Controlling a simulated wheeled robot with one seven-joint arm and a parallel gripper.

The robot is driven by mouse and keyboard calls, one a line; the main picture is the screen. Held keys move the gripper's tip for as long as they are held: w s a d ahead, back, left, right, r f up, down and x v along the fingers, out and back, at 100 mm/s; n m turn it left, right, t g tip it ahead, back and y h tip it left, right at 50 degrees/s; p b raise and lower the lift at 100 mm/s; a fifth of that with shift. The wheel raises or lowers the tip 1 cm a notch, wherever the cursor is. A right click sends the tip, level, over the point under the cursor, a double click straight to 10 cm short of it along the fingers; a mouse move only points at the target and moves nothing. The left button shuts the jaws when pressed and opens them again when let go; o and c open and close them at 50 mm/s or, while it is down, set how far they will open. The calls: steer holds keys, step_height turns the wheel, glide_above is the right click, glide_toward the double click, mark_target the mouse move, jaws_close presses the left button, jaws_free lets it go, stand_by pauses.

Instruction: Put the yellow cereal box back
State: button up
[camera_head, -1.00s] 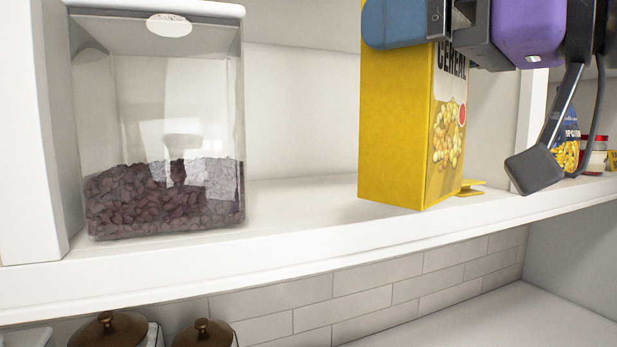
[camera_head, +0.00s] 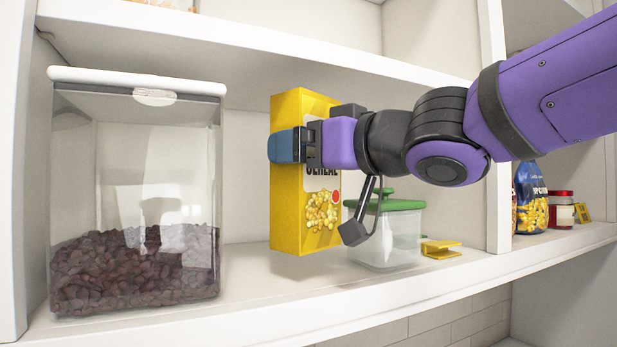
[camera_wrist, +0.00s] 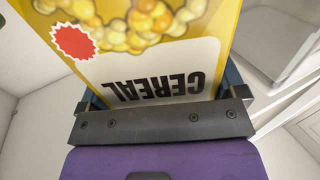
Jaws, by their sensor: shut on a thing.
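The yellow cereal box (camera_head: 320,212) is upright above the shelf (camera_head: 300,297), in the gap between a large clear canister and a green-lidded container. My gripper (camera_head: 290,146) is shut on its upper part, with the blue fingers across the box. In the wrist view the box (camera_wrist: 190,58) fills the middle, its CEREAL lettering upside down, between the fingers of my gripper (camera_wrist: 165,95). The box's lower edge shows no clear contact with the shelf; I cannot tell how far above it is.
The clear canister (camera_head: 135,200) with dark contents stands left. The green-lidded clear container (camera_head: 390,238) stands close on the right, partly behind my arm, with a small yellow holder (camera_head: 440,249) beside it. Past a divider (camera_head: 492,150) are a blue bag (camera_head: 532,200) and a red-lidded jar (camera_head: 561,210).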

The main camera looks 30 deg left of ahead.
mark_target(323, 177)
steer(key=shift+f, duration=1.9)
steer(key=o, duration=0.7)
steer(key=shift+d, duration=0.1)
steer(key=v, duration=1.1)
steer(key=shift+s+d, duration=0.15)
steer(key=shift+d, duration=0.2)
